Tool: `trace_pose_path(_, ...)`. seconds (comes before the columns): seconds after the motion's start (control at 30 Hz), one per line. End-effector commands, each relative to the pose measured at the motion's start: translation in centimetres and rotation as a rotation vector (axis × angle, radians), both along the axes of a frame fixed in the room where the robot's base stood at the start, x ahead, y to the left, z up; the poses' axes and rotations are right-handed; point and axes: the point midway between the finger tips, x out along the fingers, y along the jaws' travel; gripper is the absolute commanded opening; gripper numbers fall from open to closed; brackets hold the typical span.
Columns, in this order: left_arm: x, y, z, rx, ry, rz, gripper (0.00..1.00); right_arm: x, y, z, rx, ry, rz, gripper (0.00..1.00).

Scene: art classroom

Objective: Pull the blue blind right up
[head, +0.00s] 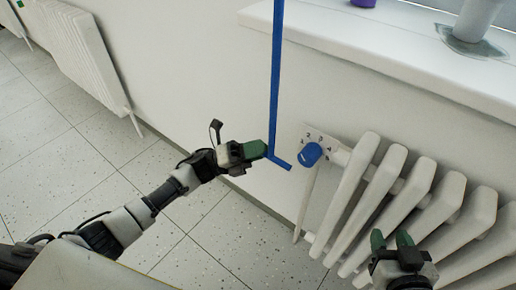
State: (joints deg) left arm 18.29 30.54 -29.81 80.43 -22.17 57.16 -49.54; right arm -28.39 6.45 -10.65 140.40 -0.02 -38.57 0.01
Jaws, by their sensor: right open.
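A long, thin blue strip (276,80) hangs from above the picture past the sill's left end. A short blue bar (280,163) crosses its lower end. The blind's cloth is not in view. My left gripper (262,150) reaches in from the left, its green fingertips right at the lower end of the strip. I see the fingers from the side, and cannot tell whether they close on the bar or only lie beside it. My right gripper (391,240) is at the lower right, in front of the radiator, with its two green fingers apart and nothing between them.
A white radiator (425,195) stands under the white window sill (370,45). A round blue knob (310,155) with a numbered plate sits just right of the bar. Another white radiator (85,55) is at the upper left. The tiled floor (80,130) at left is clear.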

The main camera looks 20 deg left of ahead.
Motion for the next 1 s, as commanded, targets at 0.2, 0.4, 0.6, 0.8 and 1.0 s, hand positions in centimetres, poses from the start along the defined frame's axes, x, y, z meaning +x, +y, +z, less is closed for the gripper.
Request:
trace_pose_path(0.2, 0.0, 0.0, 0.0, 0.001, 0.000, 0.000, 0.00, 0.0, 0.0, 0.0, 0.000, 0.000, 0.000, 0.43)
trace_pose_path(0.4, 0.0, 0.0, 0.1, 0.001, 0.000, 0.000, 0.00, 0.0, 0.0, 0.0, -0.001, 0.003, 0.000, 0.43)
trace_pose_path(0.6, 0.0, 0.1, 1.2, 0.000, -0.001, 0.000, 0.00, -1.1, -0.6, -1.4, -0.032, 0.134, -0.009, 0.43)
trace_pose_path(0.8, 0.0, 0.1, 3.5, -0.001, -0.002, 0.001, 0.00, -4.2, -2.0, -4.0, -0.100, 0.430, -0.031, 0.43)
trace_pose_path(1.0, 0.0, 0.1, 6.1, -0.001, -0.004, 0.000, 0.00, -9.7, -3.9, -6.1, -0.180, 0.806, -0.058, 0.43)
